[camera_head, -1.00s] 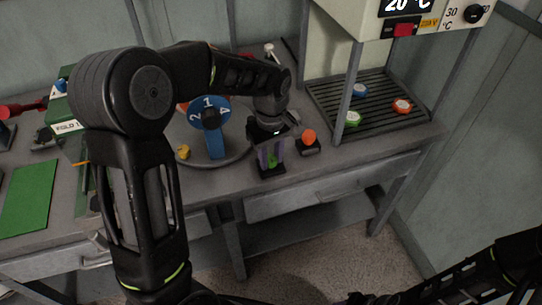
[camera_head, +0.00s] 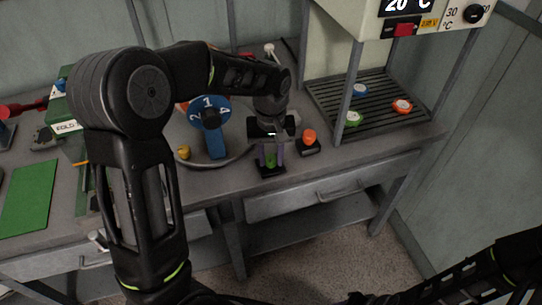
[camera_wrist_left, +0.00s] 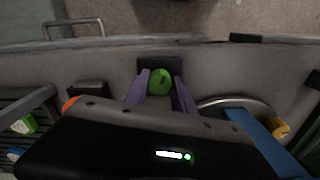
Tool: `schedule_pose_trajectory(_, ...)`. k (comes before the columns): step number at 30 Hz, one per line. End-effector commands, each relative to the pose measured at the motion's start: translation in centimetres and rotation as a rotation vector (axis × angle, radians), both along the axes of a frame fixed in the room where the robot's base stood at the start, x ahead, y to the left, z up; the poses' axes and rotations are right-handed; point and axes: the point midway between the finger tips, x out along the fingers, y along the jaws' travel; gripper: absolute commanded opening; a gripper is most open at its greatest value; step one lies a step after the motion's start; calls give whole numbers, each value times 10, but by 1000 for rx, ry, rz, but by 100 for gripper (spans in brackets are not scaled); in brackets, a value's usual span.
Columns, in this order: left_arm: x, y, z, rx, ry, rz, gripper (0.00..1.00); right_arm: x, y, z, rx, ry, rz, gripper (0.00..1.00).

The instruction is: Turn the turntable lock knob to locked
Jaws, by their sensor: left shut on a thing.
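The lock knob is a round green knob (camera_wrist_left: 160,81) with a dark mark on a black base (camera_head: 271,170) at the front edge of the bench. My left gripper (camera_head: 270,158) points down over it, with its purple fingers on both sides of the knob. In the left wrist view the fingers (camera_wrist_left: 161,88) are shut on the green knob. The grey round turntable (camera_head: 240,157) lies just left of the knob, with a blue upright dial marked with numbers (camera_head: 208,108) on it. My right gripper is not in view; only part of that arm shows at lower right.
An orange button (camera_head: 309,136) on a black base stands close to the right of the knob. A yellow piece (camera_head: 184,152) sits at the turntable's left. A slatted rack (camera_head: 378,92) with several coloured pieces is at right. A green mat (camera_head: 30,196) lies at left.

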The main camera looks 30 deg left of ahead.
Motion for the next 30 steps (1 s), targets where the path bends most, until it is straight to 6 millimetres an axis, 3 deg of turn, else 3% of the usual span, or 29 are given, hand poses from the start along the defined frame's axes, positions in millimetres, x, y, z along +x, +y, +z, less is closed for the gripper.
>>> schedule_pose_trajectory(30, 0, 2, 1, 1, -2, -929, 0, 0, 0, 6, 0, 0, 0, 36)
